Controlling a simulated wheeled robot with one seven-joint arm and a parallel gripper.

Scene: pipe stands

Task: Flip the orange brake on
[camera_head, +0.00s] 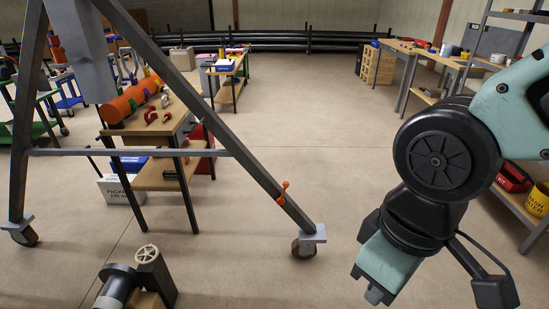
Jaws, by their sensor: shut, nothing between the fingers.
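The orange brake (283,191) is a small lever with knobbed ends on the lower right leg of a grey metal A-frame stand (188,85). It sits a little above the caster at that leg's foot. My gripper (375,296) is at the lower right, pointing down, to the right of and nearer than the brake. It is shut and empty, and clear of the stand. The fingertips are small and partly hidden by the teal gripper body.
A caster (306,246) is under the brake's leg. A valve with a cream handwheel (147,254) stands at bottom left. A wooden workbench (165,178) is behind the stand. Shelving with a yellow bucket (538,199) is at right. The middle floor is clear.

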